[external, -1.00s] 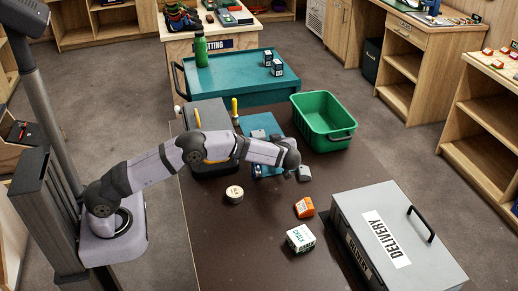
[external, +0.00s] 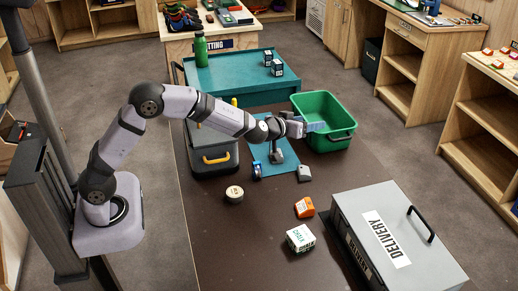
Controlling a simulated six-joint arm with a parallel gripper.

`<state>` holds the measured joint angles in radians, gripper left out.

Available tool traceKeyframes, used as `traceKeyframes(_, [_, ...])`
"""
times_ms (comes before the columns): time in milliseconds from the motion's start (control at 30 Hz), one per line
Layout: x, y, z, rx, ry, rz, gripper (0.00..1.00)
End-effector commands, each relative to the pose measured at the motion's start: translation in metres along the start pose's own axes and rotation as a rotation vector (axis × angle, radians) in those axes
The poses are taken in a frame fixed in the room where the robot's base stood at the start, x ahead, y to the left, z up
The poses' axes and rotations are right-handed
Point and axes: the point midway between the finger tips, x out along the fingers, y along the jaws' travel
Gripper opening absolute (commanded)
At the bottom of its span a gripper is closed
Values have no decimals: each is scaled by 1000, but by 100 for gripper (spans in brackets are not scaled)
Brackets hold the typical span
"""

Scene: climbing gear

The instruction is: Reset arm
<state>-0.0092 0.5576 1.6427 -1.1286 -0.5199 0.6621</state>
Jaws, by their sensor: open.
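My arm is raised and bent at the elbow, reaching over the table from the left. My gripper (external: 314,127) is at the arm's far end, in front of the left part of the green crate (external: 333,143) in the picture. It is open. Its fingers are small here, and I cannot tell its exact height above the table. I see nothing clearly held in it.
A blue mat (external: 266,146) with small gear lies below the arm. A round tin (external: 234,193), orange box (external: 304,207) and white box (external: 300,238) stand nearer. A grey delivery case (external: 350,206) is at right.

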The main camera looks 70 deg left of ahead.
Motion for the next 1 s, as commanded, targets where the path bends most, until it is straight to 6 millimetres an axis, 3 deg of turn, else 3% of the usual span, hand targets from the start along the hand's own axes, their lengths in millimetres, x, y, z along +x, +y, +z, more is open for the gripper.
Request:
traceKeyframes(100, [-55,30,23,87,-181,188,60])
traceKeyframes(267, [-143,28,85,222,-483,336,60])
traceKeyframes(400, [-220,-7,133,339,-731,363,60])
traceKeyframes(600, [-312,-78,176,490,-1017,302,60])
traceKeyframes(800, [-368,-134,192,594,-1180,215,60])
traceKeyframes(1000, [-388,-156,195,633,-1236,173,60])
